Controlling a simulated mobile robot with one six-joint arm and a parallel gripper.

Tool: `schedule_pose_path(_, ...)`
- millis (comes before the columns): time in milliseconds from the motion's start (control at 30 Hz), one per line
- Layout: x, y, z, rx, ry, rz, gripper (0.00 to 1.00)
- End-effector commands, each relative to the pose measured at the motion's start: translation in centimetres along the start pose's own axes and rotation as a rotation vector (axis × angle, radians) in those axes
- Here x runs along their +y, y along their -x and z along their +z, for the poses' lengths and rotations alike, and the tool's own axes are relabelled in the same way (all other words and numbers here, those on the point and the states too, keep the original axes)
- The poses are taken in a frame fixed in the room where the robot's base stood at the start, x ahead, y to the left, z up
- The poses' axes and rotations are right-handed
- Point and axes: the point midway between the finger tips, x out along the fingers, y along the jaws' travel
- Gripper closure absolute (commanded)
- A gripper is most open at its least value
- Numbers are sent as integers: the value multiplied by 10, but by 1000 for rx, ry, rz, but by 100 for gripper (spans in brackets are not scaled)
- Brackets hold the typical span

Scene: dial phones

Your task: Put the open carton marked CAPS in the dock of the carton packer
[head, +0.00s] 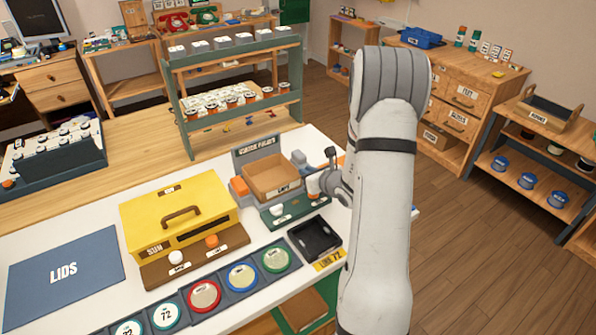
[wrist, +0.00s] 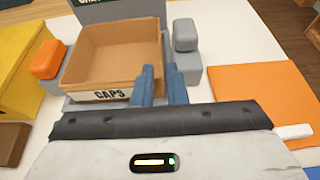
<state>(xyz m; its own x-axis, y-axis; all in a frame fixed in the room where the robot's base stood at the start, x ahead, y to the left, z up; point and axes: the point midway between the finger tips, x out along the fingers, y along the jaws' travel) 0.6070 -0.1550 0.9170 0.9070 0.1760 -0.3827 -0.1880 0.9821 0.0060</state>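The open carton marked CAPS (head: 272,172) is a brown, empty box at the carton packer (head: 258,146). In the wrist view the carton (wrist: 113,55) lies between an orange block (wrist: 48,59) and grey blocks (wrist: 186,50), with its CAPS label facing me. It looks level and low in the dock, but its underside is hidden, so I cannot tell whether it rests there. My gripper (wrist: 162,88) has its blue fingers close together at the carton's right front corner, with the right wall between them. In the head view my arm partly hides the gripper.
A yellow case (head: 180,216) stands left of the packer. A black tray (head: 316,238) and a row of round coloured discs (head: 242,276) lie in front. In the wrist view an orange mat (wrist: 262,103) lies right of the packer.

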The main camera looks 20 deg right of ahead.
Motion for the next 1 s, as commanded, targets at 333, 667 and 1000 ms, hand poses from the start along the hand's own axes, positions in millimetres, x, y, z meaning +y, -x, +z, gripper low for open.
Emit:
schedule_pose_path(333, 4, 43, 3, -2, 15, 13, 88)
schedule_pose_path(667, 147, 88, 63, -26, 608, 481, 88)
schedule_pose_path(1000, 251, 208, 50, -12, 1564, 1021, 88)
